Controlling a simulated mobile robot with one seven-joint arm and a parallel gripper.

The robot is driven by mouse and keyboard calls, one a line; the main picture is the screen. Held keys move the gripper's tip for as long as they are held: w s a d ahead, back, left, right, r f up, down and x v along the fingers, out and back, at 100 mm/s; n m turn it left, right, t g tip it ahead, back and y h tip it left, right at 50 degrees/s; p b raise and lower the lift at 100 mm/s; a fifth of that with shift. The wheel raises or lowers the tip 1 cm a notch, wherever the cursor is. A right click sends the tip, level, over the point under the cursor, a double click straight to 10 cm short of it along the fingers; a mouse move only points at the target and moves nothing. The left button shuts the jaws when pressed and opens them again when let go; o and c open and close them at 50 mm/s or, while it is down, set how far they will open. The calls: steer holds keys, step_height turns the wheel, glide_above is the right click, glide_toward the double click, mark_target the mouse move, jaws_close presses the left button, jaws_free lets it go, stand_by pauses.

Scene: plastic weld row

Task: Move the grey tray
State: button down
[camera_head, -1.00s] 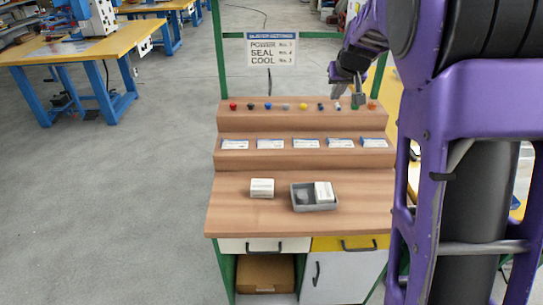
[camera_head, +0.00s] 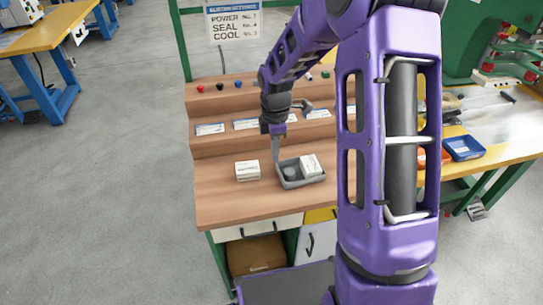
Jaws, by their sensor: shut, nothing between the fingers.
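The grey tray (camera_head: 304,183) sits on the wooden bench top. A white box (camera_head: 310,165) stands in its right part and a round pale item lies in its left part. My gripper (camera_head: 276,157) points down at the tray's back left corner, with its fingers shut and nothing seen between them. I cannot tell whether the fingertips touch the tray wall. The gripper hides a little of the tray's left end.
Another white box (camera_head: 247,170) stands on the bench just left of the tray. Stepped shelves behind hold labels (camera_head: 246,124) and coloured knobs (camera_head: 201,88). The bench top (camera_head: 225,205) is clear in front. A blue bin (camera_head: 462,148) is on a table at right.

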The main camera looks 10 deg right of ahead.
mark_target(275, 179)
step_height(275, 179, down, 8)
steer(key=shift+b, duration=0.65)
steer(key=d+p, duration=0.1)
steer(key=d, duration=0.6)
steer(key=d+p, duration=0.2)
steer(key=d, duration=0.6)
steer(key=d+p, duration=0.2)
steer(key=d, duration=0.6)
steer(key=shift+s+d, duration=0.2)
steer(key=shift+s, duration=0.1)
